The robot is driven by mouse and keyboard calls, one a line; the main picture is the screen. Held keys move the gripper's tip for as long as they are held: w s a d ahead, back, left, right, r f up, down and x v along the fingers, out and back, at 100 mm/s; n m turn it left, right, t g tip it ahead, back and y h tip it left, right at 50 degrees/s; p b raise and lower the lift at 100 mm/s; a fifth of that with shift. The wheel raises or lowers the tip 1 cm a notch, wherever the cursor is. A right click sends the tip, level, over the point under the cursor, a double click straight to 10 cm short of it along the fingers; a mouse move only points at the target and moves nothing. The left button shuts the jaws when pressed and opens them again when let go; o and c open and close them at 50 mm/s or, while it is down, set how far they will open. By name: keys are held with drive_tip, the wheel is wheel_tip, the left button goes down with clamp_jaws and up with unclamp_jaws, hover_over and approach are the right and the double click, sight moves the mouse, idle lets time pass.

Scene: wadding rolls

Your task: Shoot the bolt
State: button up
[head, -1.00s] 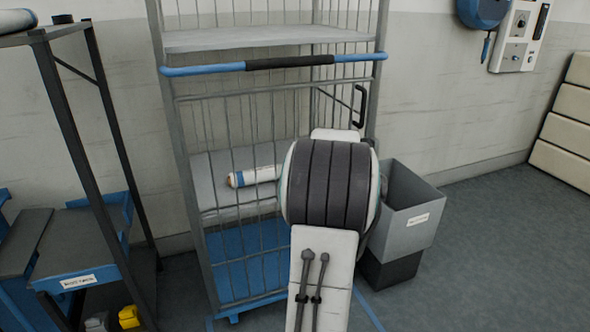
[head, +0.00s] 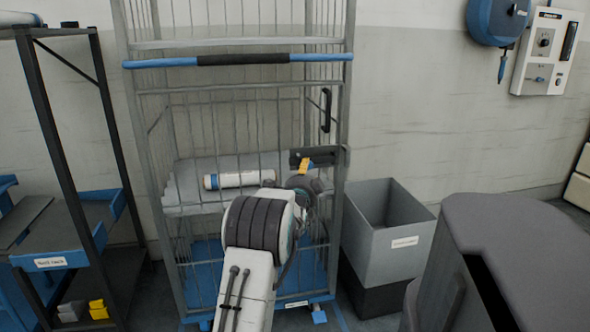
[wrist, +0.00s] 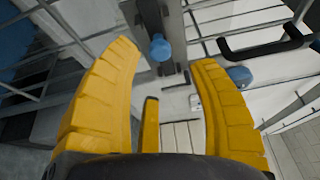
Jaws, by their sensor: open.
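The roll cage (head: 133,150) stands against the wall with its barred gate facing me. In the wrist view a blue round knob (wrist: 160,47) on a grey metal bracket shows between and just beyond my fingertips, apart from them. It looks like the bolt's knob. A second blue knob (wrist: 239,75) shows beside the right finger, partly covered. My gripper (wrist: 167,52) has yellow ridged fingers spread wide with nothing between them. In the head view my gripper (head: 306,163) is at the cage's right post, mostly hidden by my own wrist; the bolt cannot be made out there.
A black handle (head: 326,110) sits on the cage's right side. A white roll (head: 236,179) lies inside on the shelf. A grey bin (head: 385,220) stands close at the right. A dark rack (head: 62,140) stands at the left.

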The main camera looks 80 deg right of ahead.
sight(309, 166)
drive_tip(key=shift+d, duration=3.5)
drive_tip(key=shift+c, duration=0.5)
clamp_jaws()
